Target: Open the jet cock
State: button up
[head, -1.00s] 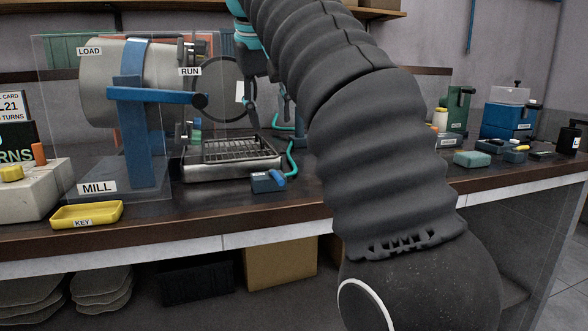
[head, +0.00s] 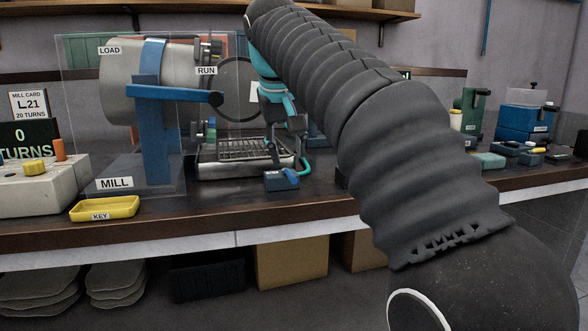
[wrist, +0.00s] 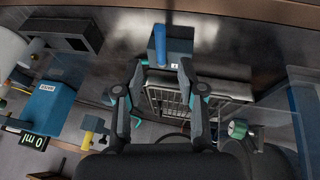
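The jet cock, a small dark blue box (head: 281,181) with a brighter blue lever, sits on the bench in front of the tray's right end. In the wrist view the box (wrist: 178,50) lies just beyond my fingertips, and its lever (wrist: 159,45) points toward the bench's front edge. A teal hose (head: 304,162) runs behind the box. My gripper (head: 297,125) hangs above and behind the cock, apart from it. In the wrist view my gripper (wrist: 160,72) has its two fingers spread with nothing between them.
A metal tray with a grid (head: 206,165) stands directly behind the cock. The mill (head: 125,75) with its clear guard (head: 75,130) stands left. A yellow key tray (head: 104,208) lies near the front edge. The bench front right of the cock is partly hidden by my arm.

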aim_at(290, 173)
jog(key=shift+b+x, duration=0.5)
jog(key=shift+x, duration=1.9)
